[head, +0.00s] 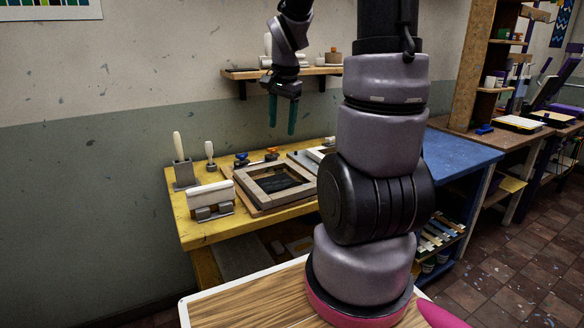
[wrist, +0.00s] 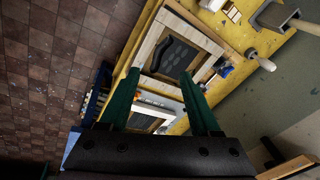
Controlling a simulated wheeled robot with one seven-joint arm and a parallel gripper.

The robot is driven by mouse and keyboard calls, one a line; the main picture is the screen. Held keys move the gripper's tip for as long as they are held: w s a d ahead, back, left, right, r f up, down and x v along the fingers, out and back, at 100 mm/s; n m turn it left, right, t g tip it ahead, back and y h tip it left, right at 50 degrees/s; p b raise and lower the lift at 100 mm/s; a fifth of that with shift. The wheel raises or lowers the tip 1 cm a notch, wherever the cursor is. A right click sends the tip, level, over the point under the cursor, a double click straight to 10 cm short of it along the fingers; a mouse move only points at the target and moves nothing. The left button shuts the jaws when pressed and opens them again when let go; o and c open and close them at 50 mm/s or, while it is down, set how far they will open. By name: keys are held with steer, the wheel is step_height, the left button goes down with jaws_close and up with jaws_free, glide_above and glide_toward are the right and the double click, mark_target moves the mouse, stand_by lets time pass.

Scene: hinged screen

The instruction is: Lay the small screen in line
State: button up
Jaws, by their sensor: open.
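A small screen (head: 247,183) with a pale wooden frame and dark mesh lies on a wooden board on the yellow table. A second framed panel (wrist: 146,110) lies beside the screen in the wrist view; my arm partly hides that area in the head view.
A squeegee on a stand (head: 211,200) is at the table's front left. A wall shelf (head: 285,71) with small items is at the back. A blue table (head: 460,150) adjoins at the right.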

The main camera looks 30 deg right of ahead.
mark_target(293, 190)
steer(key=w+d+f+m+g, duration=0.1)
steer(key=f, duration=0.4)
steer(key=w+d+f+m, duration=0.1)
steer(key=d+f+m, duration=0.1)
steer(key=f, duration=0.3)
steer(key=w+d+f+m+g, duration=0.1)
steer(key=w+d+f, duration=0.1)
steer(key=f, duration=0.4)
steer(key=shift+d+f+m+g, duration=0.1)
steer(key=shift+d+m+g, duration=0.1)
steer(key=shift+m+g, duration=0.1)
steer(key=shift+f, duration=4)
jaws_close()
